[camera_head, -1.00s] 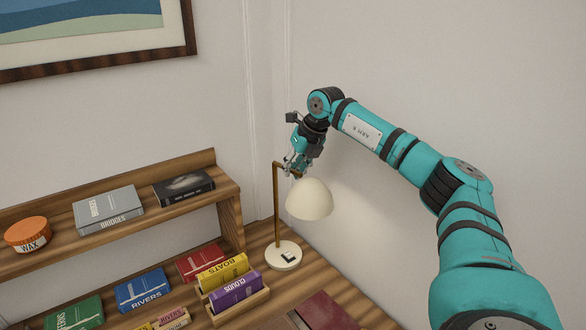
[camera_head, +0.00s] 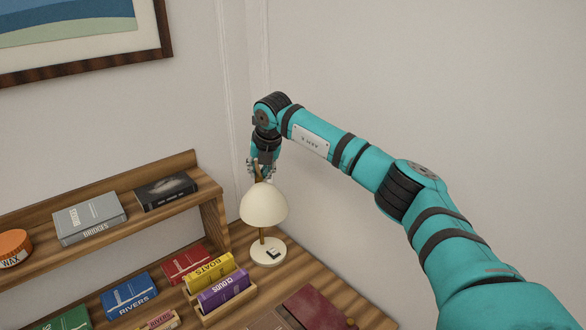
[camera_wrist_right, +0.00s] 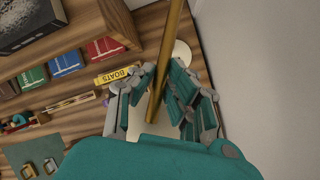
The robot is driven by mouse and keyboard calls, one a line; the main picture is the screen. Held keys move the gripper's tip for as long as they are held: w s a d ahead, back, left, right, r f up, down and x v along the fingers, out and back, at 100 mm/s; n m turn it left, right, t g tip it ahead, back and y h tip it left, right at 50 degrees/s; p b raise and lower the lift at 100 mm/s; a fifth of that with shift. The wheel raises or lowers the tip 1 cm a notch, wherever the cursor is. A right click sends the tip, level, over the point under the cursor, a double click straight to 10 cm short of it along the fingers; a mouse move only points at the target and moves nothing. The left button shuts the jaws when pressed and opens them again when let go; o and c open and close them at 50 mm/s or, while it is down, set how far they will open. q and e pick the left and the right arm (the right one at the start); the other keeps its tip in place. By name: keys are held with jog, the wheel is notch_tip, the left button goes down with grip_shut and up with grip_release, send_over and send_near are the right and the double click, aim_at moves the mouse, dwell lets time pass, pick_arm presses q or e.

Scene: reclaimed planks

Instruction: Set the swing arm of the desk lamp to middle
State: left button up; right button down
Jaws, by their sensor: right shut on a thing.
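The desk lamp has a cream dome shade (camera_head: 264,203), a thin brass-coloured post (camera_head: 262,233) and a round cream base (camera_head: 268,251) with a dark mark on it. The shade hangs in front of the upper post and hides it. The swing arm (camera_head: 258,173) shows only as a short bit above the shade. My right gripper (camera_head: 261,168) is shut on the swing arm at the top of the lamp. In the right wrist view a brass rod (camera_wrist_right: 171,40) runs between the fingers, with the pale base behind it. My left gripper is not in view.
A wooden shelf (camera_head: 218,225) with books and an orange wax tin (camera_head: 12,247) stands left of the lamp. A small wooden box (camera_head: 228,309) holds yellow and purple books in front of it. A dark red book (camera_head: 316,309) lies at the front right. Bare wall is behind.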

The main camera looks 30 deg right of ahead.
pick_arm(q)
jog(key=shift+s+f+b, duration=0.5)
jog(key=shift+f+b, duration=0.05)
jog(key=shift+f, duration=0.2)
pick_arm(e)
jog(key=shift+w+a+r+m+h, duration=0.1)
jog(key=shift+w+a+m+h, duration=0.2)
jog(key=shift+a+m, duration=0.35)
jog(key=shift+w+a+m+h, duration=0.3)
jog(key=shift+a+m, duration=0.3)
jog(key=shift+m, duration=0.05)
jog(key=c, duration=1.3)
grip_release()
jog(key=shift+w+a, duration=0.1)
jog(key=shift+a, duration=0.05)
jog(key=shift+c, duration=0.2)
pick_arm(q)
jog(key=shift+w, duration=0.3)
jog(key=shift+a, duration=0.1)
